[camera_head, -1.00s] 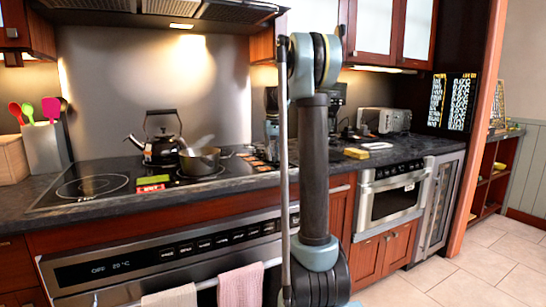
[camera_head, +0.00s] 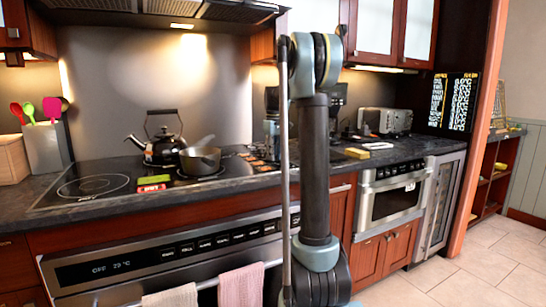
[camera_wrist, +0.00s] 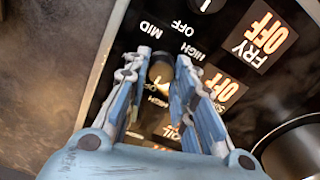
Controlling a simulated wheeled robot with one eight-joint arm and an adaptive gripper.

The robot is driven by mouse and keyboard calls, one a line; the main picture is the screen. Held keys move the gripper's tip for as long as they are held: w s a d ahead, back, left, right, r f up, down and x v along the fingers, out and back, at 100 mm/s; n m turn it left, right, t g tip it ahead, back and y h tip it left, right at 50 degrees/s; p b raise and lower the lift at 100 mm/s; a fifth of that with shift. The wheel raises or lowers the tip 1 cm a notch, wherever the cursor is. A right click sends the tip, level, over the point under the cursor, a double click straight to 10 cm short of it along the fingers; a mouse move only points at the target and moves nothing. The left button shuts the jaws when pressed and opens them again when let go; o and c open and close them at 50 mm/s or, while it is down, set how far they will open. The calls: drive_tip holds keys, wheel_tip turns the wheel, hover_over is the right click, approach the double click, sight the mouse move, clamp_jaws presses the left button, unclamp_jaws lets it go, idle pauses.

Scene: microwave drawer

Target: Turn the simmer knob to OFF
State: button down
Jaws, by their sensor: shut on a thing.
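In the wrist view, a round dark knob with a pale top (camera_wrist: 159,76) sits on the black control panel (camera_wrist: 122,47). My gripper (camera_wrist: 162,62) reaches down over it with a blue finger on each side, shut on the knob. Printed labels MID, OFF, HIGH and others surround it. Beside it is a lit orange display reading OFF (camera_wrist: 226,90), its upper word partly hidden by my finger, apparently starting with S. A second display reads FRY OFF (camera_wrist: 264,36). The knob's pointer direction is unclear. In the head view my arm hides the gripper.
Another knob (camera_wrist: 207,4) is at the top edge of the wrist view. A round pan-like rim (camera_wrist: 292,150) is at lower right. In the head view, a pot (camera_head: 200,160) and black kettle (camera_head: 163,146) stand on the cooktop, left of my arm.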

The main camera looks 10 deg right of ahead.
drive_tip(key=c, duration=1.3)
unclamp_jaws()
drive_tip(key=shift+c, duration=0.2)
wheel_tip(320, 180, up, 12)
drive_tip(key=shift+f, duration=0.1)
